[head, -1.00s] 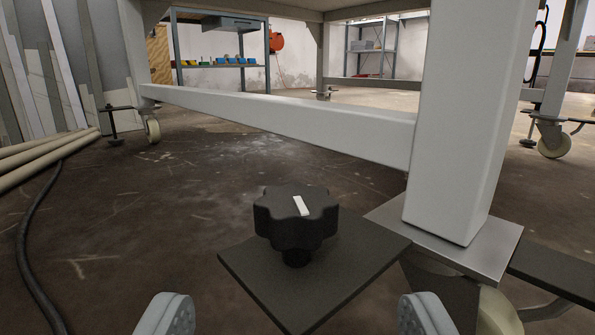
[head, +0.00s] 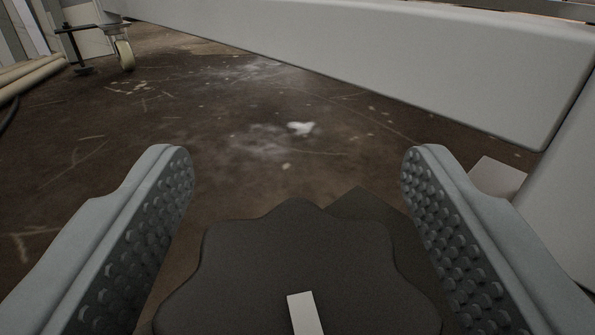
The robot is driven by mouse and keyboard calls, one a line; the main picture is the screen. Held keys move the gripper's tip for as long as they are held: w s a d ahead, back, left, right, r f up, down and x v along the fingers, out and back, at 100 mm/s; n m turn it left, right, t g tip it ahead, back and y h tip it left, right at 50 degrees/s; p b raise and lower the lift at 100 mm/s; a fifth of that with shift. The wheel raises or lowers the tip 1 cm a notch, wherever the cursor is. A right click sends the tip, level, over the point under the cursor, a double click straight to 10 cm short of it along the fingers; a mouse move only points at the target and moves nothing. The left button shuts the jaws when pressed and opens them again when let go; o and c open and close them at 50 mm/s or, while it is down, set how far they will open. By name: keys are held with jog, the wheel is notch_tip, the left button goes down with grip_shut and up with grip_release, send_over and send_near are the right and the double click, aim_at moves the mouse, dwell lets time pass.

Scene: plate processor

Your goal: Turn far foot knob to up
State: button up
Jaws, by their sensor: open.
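A black lobed knob (head: 300,250) with a white pointer mark (head: 304,314) fills the lower middle of the head view, and its near part is cut off by the bottom edge. The white mark points away from me, tilted slightly to the left. My gripper (head: 297,165) is open, with one studded finger on each side of the knob. Gaps show between the fingers and the knob's far lobes; contact lower down cannot be told. A dark plate (head: 368,205) shows partly behind the knob.
A grey frame beam (head: 400,50) crosses above and beyond the knob. A thick post (head: 570,200) stands close to the right finger, with a foot plate (head: 497,177) beside it. A far caster (head: 124,54) stands upper left. Open floor lies to the left.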

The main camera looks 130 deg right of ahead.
jog(key=c, duration=1)
jog(key=shift+o, duration=0.2)
jog(key=shift+t, duration=0.3)
jog(key=n+t+h, duration=0.1)
jog(key=n+t, duration=0.1)
jog(key=t, duration=0.1)
jog(key=n+t+h, duration=0.1)
jog(key=shift+w+d+n+h, duration=0.1)
jog(key=shift+w+n+h, duration=0.2)
jog(key=shift+n, duration=0.1)
jog(key=shift+w+d+n+t+h, duration=0.1)
jog(key=shift+w+n+t+h, duration=0.1)
jog(key=shift+n+t, duration=1.2)
jog(key=shift+w+n+t+h, duration=0.2)
jog(key=shift+n+t, duration=0.4)
jog(key=shift+t, duration=1.5)
jog(key=o, duration=1)
jog(key=shift+c, duration=0.2)
